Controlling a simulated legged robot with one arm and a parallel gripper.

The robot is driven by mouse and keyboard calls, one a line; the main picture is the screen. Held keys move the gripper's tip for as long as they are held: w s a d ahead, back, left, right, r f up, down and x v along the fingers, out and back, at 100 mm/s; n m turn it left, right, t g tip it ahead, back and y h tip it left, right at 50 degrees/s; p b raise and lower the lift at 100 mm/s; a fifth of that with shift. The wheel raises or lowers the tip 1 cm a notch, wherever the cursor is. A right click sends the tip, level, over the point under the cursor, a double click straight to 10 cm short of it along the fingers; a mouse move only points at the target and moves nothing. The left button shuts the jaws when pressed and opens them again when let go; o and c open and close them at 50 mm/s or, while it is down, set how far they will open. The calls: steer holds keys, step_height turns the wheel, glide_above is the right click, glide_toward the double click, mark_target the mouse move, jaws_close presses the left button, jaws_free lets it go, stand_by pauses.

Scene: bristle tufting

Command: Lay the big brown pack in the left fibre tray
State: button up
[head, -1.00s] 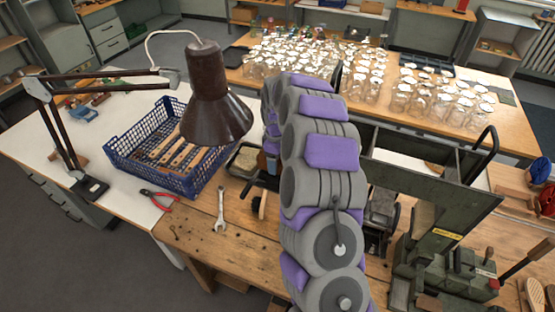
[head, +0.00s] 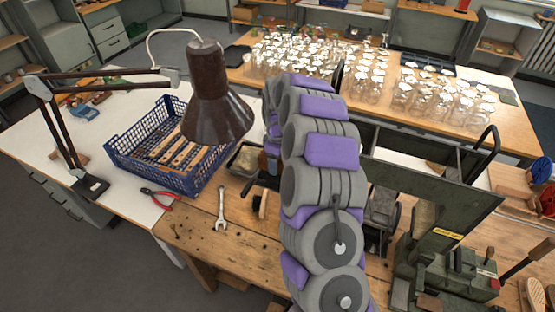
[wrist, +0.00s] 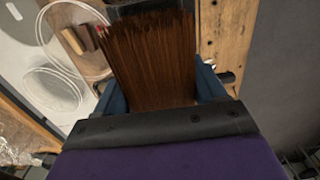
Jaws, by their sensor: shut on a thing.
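The big brown pack (wrist: 150,55) is a block of long brown bristles in the wrist view. My gripper (wrist: 158,88) is shut on it, with a blue jaw on each side. In the head view my arm hides most of the gripper and the pack. A small dark tray with pale fibre (head: 235,170) shows just left of my arm, right of the blue crate. I cannot tell whether it is the left fibre tray. In the wrist view a dark edge lies beyond the pack's far end; I cannot tell what it belongs to.
A blue crate (head: 118,166) of wooden pieces, a brown lamp (head: 215,105), red pliers (head: 160,198) and a wrench (head: 221,208) are on the left. A green machine (head: 445,225) stands on the right. Many glass jars (head: 320,55) fill the table behind.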

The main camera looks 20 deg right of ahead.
steer(key=shift+f, duration=0.45)
stand_by(0.4)
steer(key=o, duration=1.1)
steer(key=shift+r, duration=0.15)
steer(key=shift+r+p, duration=0.8)
steer(key=shift+r, duration=3.05)
